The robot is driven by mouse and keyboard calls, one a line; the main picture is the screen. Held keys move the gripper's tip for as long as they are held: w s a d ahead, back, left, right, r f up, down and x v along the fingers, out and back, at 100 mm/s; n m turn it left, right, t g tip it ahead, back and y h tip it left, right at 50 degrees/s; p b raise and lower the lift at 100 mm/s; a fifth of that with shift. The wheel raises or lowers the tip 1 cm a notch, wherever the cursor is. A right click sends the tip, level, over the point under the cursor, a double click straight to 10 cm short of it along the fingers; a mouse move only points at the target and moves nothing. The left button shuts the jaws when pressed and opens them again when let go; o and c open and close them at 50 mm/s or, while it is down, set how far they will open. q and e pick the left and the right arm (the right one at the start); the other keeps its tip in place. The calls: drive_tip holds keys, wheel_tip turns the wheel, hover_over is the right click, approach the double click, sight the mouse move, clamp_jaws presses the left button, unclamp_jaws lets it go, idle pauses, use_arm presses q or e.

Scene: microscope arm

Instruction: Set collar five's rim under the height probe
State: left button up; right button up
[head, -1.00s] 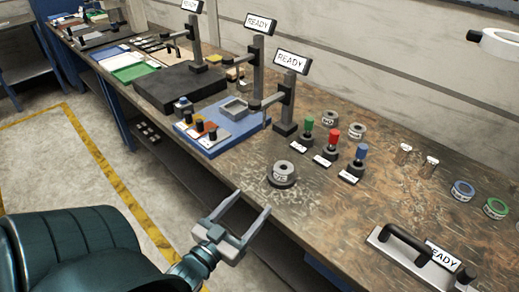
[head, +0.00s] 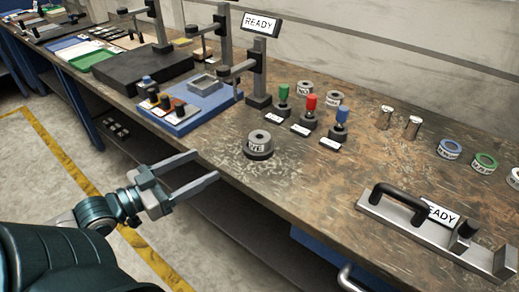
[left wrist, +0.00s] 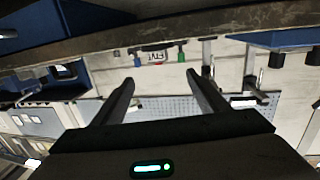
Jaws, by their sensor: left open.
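Collar five (head: 259,144), a grey ring with a label that reads as FIVE, sits on a dark round base on the bench, near the front edge. My left gripper (head: 207,165) is open and empty, in front of the bench edge and left of the collar, with its fingers pointing toward the bench. In the left wrist view the labelled collar (left wrist: 156,57) shows beyond and between the fingers, apart from them. My right gripper is out of view.
Green (head: 283,92), red (head: 311,102) and blue (head: 342,116) handled tools stand behind the collar, with other grey collars (head: 334,98) near. A blue fixture (head: 190,108) is at left. A black-handled plate (head: 430,232) lies at right. Bare bench lies between.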

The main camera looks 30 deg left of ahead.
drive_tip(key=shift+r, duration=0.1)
use_arm(q)
drive_tip(key=shift+w, duration=0.2)
approach(250, 142)
drive_tip(key=shift+w+d, duration=0.1)
drive_tip(key=shift+w, duration=0.3)
drive_tip(key=x, duration=0.4)
drive_tip(key=shift+p, duration=0.4)
drive_tip(key=shift+w+d, duration=0.15)
drive_tip(key=shift+w, duration=0.3)
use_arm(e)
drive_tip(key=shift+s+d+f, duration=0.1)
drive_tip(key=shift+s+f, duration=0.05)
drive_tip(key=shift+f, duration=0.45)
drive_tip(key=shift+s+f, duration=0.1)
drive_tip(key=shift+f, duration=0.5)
use_arm(q)
drive_tip(key=shift+w, duration=0.1)
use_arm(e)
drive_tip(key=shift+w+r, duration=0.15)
